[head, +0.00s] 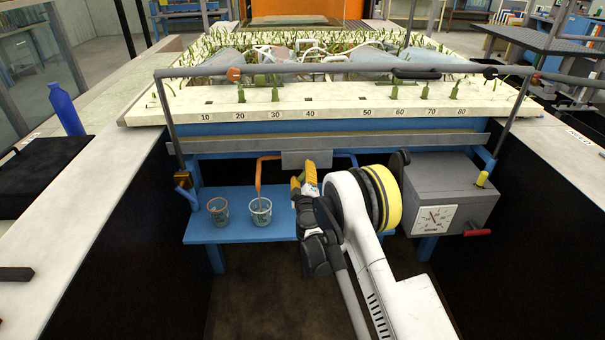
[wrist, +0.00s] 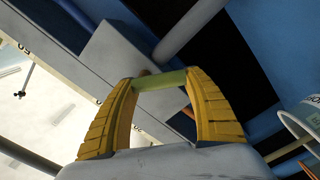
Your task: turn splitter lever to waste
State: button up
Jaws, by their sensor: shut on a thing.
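The splitter is a grey box (head: 307,159) under the front edge of the flume, and it also shows in the wrist view (wrist: 118,62). An orange pipe (head: 259,175) leaves its left side and bends down to a glass beaker (head: 260,214). A blue pipe (head: 345,155) shows on its right. My gripper (head: 304,178) is at the front of the box. In the wrist view its yellow fingers (wrist: 161,80) are shut on the pale green splitter lever (wrist: 160,81), which spans between the fingertips. In the head view my fingers hide the lever. No waste marking is readable.
Another beaker (head: 218,212) stands left on the blue shelf (head: 237,234). A grey box with a dial (head: 437,217) and red handle (head: 477,233) is right of my wrist. Pale counters (head: 70,235) flank both sides. A grey rail (head: 340,69) crosses above.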

jog(key=shift+n, duration=0.3)
jog(key=n, duration=0.3)
jog(key=shift+d+f, duration=0.25)
jog(key=shift+f, duration=0.05)
jog(key=shift+d+f+n, duration=0.1)
jog(key=shift+d+n, duration=0.05)
jog(key=shift+n, duration=0.65)
jog(key=shift+d+n, duration=0.1)
jog(key=shift+n, duration=0.7)
jog(key=o, duration=1.2)
